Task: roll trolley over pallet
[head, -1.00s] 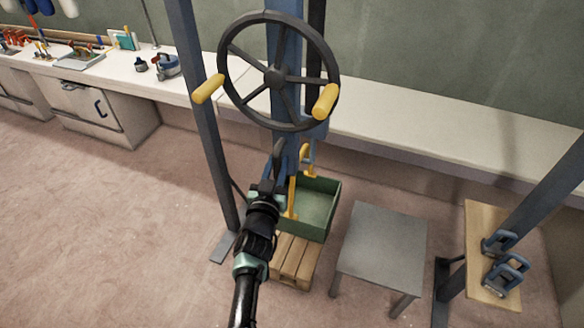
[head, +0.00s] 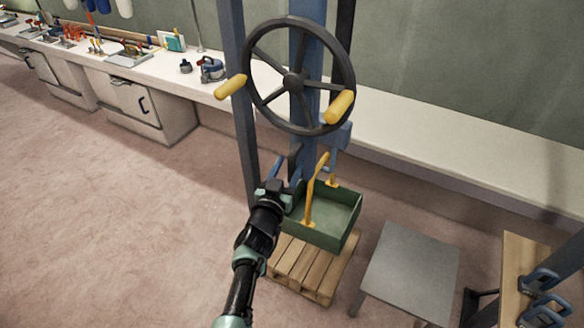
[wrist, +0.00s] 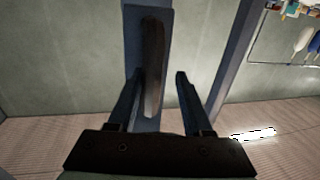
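The pallet (head: 302,268) is wooden and lies on the floor below the handwheel. A green open crate (head: 350,235) with a yellow upright handle (head: 311,190) sits on it. I cannot pick out the trolley for certain in either view. A dark spoked handwheel (head: 256,88) with two yellow grips stands in front of a blue post (head: 305,130). My gripper (head: 286,168) is low by this post, left of the crate. In the wrist view its two fingers (wrist: 158,98) are apart, with a dark, long rounded bar (wrist: 152,60) between or beyond them; contact is unclear.
A grey stool (head: 410,270) stands right of the pallet, and a wooden board with blue clamps (head: 540,282) is further right. A grey upright (head: 240,110) stands left of the wheel. A long white bench (head: 430,135) runs behind. Floor to the left is clear.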

